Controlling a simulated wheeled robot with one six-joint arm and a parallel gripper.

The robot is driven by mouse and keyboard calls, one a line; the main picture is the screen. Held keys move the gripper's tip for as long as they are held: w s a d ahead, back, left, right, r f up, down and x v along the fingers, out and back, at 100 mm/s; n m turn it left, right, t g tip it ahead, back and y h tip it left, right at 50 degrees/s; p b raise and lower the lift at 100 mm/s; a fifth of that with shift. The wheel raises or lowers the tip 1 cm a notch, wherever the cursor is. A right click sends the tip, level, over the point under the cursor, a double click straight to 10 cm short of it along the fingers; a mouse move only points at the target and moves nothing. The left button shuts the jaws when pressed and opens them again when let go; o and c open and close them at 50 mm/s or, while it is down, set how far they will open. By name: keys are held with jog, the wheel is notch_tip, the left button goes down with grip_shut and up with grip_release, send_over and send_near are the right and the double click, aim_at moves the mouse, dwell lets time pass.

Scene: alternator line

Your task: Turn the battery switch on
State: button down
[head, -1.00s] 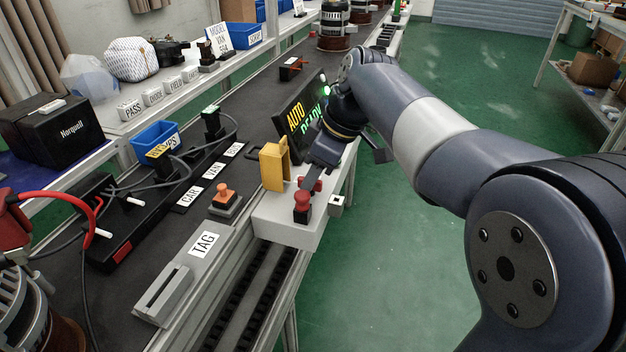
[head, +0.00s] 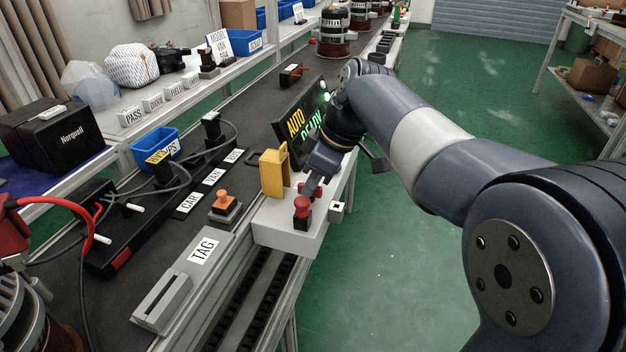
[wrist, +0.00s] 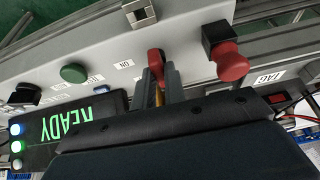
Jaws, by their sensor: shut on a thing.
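The battery switch shows in the wrist view as a red handle (wrist: 155,60) on a grey panel, beside a small label that seems to read ON. My gripper (wrist: 160,82) is shut on this red handle, with a finger on each side of it. In the head view my gripper (head: 310,188) is down at the grey control box (head: 290,233), behind the red mushroom button. There the gripper mostly hides the switch handle.
A red mushroom button (head: 302,207) stands close to my gripper; it also shows in the wrist view (wrist: 230,64). A yellow upright piece (head: 273,172) and the lit AUTO/READY display (head: 297,120) are close by. A green button (wrist: 73,73) is on the panel. Open floor lies right of the bench.

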jog(key=shift+m, duration=0.3)
jog(key=m+p, duration=0.1)
jog(key=m+t+p, duration=0.1)
jog(key=m, duration=0.1)
jog(key=shift+s+a+r+h+p, duration=0.1)
jog(key=shift+s+r+h+p, duration=0.1)
jog(key=shift+h+p, duration=0.2)
jog(key=m+t+h+p, duration=0.1)
jog(key=m+p, duration=0.1)
jog(key=m, duration=0.2)
jog(key=shift+a, duration=0.1)
jog(key=m+h+p, duration=0.1)
jog(key=m+p, duration=0.1)
jog(key=m, duration=0.1)
jog(key=shift+a+t+p, duration=0.1)
jog(key=shift+t+p, duration=0.2)
jog(key=shift+t, duration=0.1)
jog(key=shift+f+m+h+p, duration=0.15)
jog(key=shift+m+h+p, duration=0.6)
jog(key=shift+m, duration=1.35)
jog(key=c, duration=1.5)
grip_release()
jog(key=shift+o, duration=0.2)
